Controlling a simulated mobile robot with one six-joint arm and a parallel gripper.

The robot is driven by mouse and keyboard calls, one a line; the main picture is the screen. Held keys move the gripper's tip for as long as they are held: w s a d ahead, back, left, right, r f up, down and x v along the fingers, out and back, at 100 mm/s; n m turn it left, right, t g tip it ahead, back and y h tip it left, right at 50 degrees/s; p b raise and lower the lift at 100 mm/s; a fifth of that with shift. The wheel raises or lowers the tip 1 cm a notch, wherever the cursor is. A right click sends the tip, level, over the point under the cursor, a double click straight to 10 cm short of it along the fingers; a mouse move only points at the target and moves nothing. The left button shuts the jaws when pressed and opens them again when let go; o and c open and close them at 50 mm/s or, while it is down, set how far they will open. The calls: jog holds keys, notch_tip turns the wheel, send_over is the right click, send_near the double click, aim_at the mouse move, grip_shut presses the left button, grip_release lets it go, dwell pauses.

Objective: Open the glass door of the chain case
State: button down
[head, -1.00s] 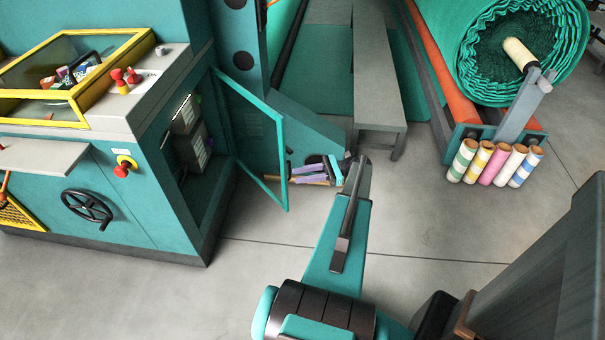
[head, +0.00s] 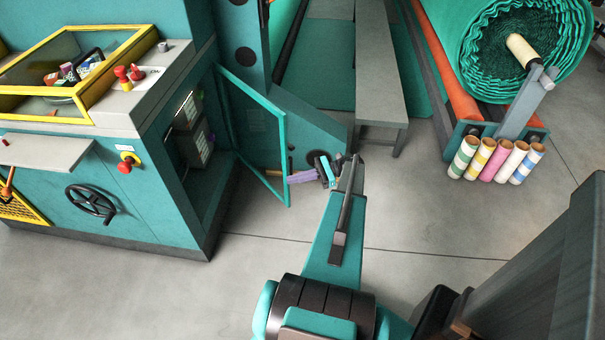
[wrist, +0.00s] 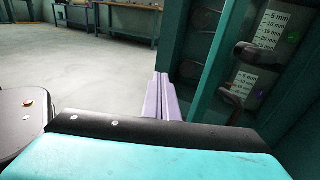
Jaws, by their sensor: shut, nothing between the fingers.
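The chain case (head: 192,215) is the teal cabinet end at left, its dark inside showing. Its teal-framed glass door (head: 286,160) stands swung out from the case, leaving a wide opening. My gripper (head: 292,178) is just right of the door's free edge, with its lavender fingers pointing left towards it. I cannot tell whether they touch the frame. In the wrist view the lavender fingers (wrist: 163,98) are together, with nothing between them. Beyond them are a teal upright (wrist: 222,70) and white scale labels (wrist: 270,30) with dark handles (wrist: 252,52).
The cabinet front carries a handwheel (head: 91,203), a red stop button (head: 125,166) and a grey shelf (head: 45,152). A grey bench (head: 380,90) stands behind my arm. Colored rolls (head: 499,160) and a green netting roll (head: 500,60) are at right. Floor in front is clear.

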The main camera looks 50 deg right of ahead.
jog(key=w+a+f+n+g+h, duration=0.1)
jog(key=a+f+n+g, duration=0.25)
jog(key=a, duration=0.75)
jog(key=a+f+n+g, duration=0.2)
jog(key=a+f+g, duration=0.15)
jog(key=a, duration=0.65)
jog(key=w+a+f+n+g+h, duration=0.1)
jog(key=a+f+n+g, duration=0.3)
jog(key=a, duration=0.7)
jog(key=s+a+f+n+g+h, duration=0.2)
jog(key=s+a+f+n+h, duration=0.1)
jog(key=s+a+n+h, duration=0.3)
jog(key=s+a+f+n+g+h, duration=0.2)
jog(key=s+a+n+h, duration=0.3)
jog(key=s+a+n, duration=0.4)
jog(key=shift+s+f+n+g+h, duration=0.4)
jog(key=shift+s+n+g, duration=0.2)
jog(key=shift+s, duration=1.45)
